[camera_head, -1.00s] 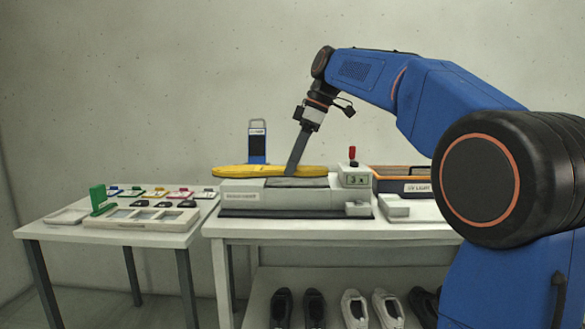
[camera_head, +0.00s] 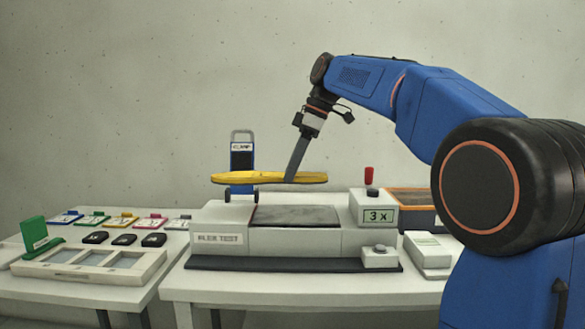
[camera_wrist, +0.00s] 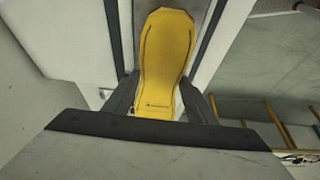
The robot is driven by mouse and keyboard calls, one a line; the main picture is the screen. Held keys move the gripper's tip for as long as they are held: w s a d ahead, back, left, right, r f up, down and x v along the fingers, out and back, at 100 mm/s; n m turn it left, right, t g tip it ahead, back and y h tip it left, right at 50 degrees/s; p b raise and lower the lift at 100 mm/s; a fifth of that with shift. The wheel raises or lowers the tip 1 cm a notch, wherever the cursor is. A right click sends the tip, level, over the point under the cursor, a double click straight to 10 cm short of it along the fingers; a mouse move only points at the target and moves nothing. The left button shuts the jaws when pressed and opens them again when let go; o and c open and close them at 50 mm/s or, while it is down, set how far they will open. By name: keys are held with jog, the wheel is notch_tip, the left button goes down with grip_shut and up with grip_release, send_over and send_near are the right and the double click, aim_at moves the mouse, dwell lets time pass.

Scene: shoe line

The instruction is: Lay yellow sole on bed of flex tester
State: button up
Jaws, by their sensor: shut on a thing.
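The yellow sole (camera_head: 262,178) is held roughly level by my gripper (camera_head: 290,178) near its right part. In the wrist view the sole (camera_wrist: 166,55) lies between the two dark fingers of my gripper (camera_wrist: 160,98). The flex tester (camera_head: 270,238) is a light grey machine with a dark flat bed (camera_head: 296,216) on top and a display reading 3 x. In the head view the sole appears above and behind the bed, apart from it. The exact gap cannot be told.
A blue device with a handle (camera_head: 242,158) stands behind the tester. A red-topped knob (camera_head: 369,176) rises at the tester's right end. The left table holds a compartment tray (camera_head: 90,262), a green piece (camera_head: 34,236) and several coloured tags.

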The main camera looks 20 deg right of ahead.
jog(key=shift+f, duration=4.25)
jog(key=o, duration=1.3)
jog(key=v, duration=1.7)
jog(key=shift+s+r, duration=0.15)
jog(key=shift+r, duration=0.05)
jog(key=shift+s, duration=0.1)
